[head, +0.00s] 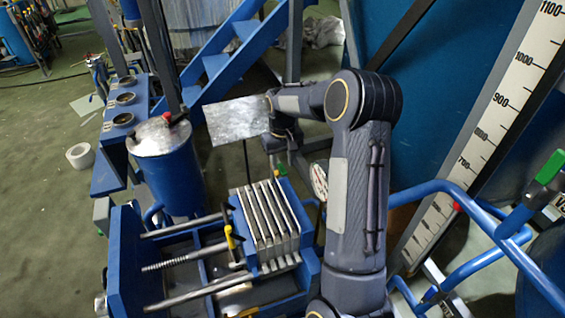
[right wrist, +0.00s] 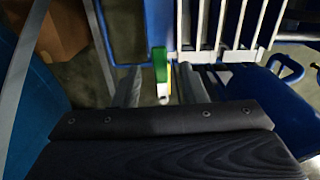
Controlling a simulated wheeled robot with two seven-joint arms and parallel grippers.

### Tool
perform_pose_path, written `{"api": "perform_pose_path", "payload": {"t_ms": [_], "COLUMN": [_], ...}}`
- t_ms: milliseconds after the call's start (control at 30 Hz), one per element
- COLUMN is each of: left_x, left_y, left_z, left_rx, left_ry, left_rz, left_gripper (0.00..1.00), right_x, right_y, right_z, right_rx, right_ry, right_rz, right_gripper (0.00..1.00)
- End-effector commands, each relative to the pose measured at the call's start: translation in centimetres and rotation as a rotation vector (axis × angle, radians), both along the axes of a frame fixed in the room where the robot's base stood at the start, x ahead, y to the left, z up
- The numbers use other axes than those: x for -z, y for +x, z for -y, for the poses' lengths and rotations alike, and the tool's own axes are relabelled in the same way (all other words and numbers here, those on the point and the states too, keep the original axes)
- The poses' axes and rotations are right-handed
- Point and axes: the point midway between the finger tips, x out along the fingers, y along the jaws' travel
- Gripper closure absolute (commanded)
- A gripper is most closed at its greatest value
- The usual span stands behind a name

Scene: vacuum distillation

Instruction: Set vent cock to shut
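A green-handled cock (right wrist: 160,66), with a yellow part beside it, shows in the right wrist view. I cannot tell for sure that it is the vent cock, nor its setting. My right gripper (right wrist: 160,88) has its two dark fingers apart, one on each side of the green handle; contact is not clear. In the head view my right gripper (head: 281,138) is small and partly hidden at the end of my forearm, by a metal sheet. Another green lever (head: 547,168) sits on blue pipework at the far right of the head view. My left gripper is out of view.
A blue plate press (head: 130,262) with pale plates and rods fills the lower middle. A blue drum (head: 168,170) with a red-and-black lid handle stands behind it. Blue stairs (head: 215,65) rise at the back. A numbered scale (head: 490,120) leans at the right.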

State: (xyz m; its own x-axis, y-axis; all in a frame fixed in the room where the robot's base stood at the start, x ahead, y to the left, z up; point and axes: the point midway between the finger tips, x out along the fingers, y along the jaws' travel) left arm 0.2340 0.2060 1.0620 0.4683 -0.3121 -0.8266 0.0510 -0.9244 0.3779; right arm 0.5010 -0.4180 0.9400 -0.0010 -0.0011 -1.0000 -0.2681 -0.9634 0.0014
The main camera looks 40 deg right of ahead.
Motion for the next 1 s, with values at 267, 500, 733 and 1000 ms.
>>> {"api": "perform_pose_path", "payload": {"t_ms": [267,500,733,1000], "left_x": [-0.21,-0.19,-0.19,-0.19], "left_y": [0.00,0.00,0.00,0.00], "left_z": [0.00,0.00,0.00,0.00], "left_rx": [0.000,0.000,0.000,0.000], "left_ry": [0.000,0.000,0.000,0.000], "left_rz": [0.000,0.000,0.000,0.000], "left_gripper": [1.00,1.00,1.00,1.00], "right_x": [1.50,1.47,1.45,1.43], "right_y": [-0.03,-0.02,-0.02,-0.03], "right_z": [-0.02,-0.02,-0.01,0.02], "right_rx": [0.000,0.000,0.001,0.000], "right_ry": [0.001,0.001,0.001,0.001], "right_rz": [0.001,0.001,0.001,0.001], "right_gripper": [0.62,0.71,1.00,1.00]}}
